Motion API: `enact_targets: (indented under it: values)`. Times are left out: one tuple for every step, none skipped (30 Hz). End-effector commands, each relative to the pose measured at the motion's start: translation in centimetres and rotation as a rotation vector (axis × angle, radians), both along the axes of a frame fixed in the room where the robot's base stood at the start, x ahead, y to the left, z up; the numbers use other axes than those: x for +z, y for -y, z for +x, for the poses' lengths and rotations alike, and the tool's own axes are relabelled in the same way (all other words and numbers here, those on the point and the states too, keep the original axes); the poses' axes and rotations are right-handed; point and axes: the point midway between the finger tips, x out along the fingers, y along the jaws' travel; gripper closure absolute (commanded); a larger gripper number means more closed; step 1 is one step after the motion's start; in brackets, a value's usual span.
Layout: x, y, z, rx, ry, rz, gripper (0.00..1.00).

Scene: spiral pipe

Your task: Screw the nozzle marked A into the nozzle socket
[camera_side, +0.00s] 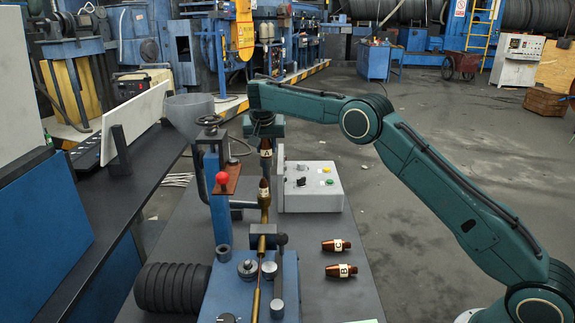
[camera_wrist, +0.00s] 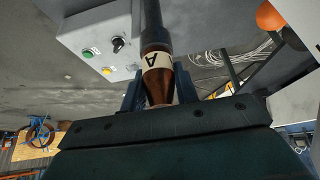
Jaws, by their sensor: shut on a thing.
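My gripper (camera_side: 265,138) points down in the side view and is shut on the copper nozzle marked A (camera_side: 265,153). In the wrist view, the blue fingers of my gripper (camera_wrist: 158,92) stand on both sides of nozzle A (camera_wrist: 158,62), its narrow end towards the gripper. A dark cylinder (camera_wrist: 155,25) lies beyond its wide end. In the side view, an upright brass fitting (camera_side: 264,201) with a copper-coloured upper part stands below A, roughly in line. I cannot tell whether the nozzle is engaged. Nozzles C (camera_side: 336,246) and B (camera_side: 341,270) lie on the table.
A grey control box (camera_side: 310,187) stands just right of the nozzle. A blue post with a handwheel (camera_side: 210,121) and a red-knobbed lever (camera_side: 222,178) stand close on the left. A blue clamp base (camera_side: 238,290) and black coil (camera_side: 172,288) are in front.

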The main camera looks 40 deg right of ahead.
Motion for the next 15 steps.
enact_targets:
  values:
    - [-0.03, -0.01, -0.01, 0.0, -0.001, 0.001, 0.97]
    - [-0.03, -0.01, -0.01, 0.0, -0.001, 0.001, 0.97]
    - [-0.04, -0.01, -0.01, 0.001, -0.001, 0.0, 0.97]
    - [-0.04, -0.01, -0.01, 0.001, -0.001, 0.0, 0.97]
    - [-0.04, -0.01, -0.01, 0.001, -0.001, 0.0, 0.97]
    - [-0.04, -0.01, -0.01, 0.001, -0.001, 0.0, 0.62]
    - [-0.04, -0.01, -0.01, 0.002, -0.001, 0.0, 0.58]
    - [-0.04, -0.01, -0.01, 0.002, -0.001, 0.0, 0.58]
    - [-0.04, 0.0, 0.0, 0.002, -0.001, 0.0, 0.58]
    - [-0.04, 0.0, 0.0, 0.002, -0.001, 0.0, 0.58]
    - [-0.04, 0.0, 0.0, 0.002, -0.001, 0.0, 0.58]
    - [-0.04, 0.0, -0.01, 0.002, -0.001, 0.0, 0.58]
    - [-0.03, -0.01, -0.01, 0.002, -0.001, 0.0, 0.58]
    - [-0.04, 0.0, 0.0, 0.002, -0.001, 0.0, 0.58]
    - [-0.02, 0.01, -0.01, 0.003, -0.001, 0.0, 0.58]
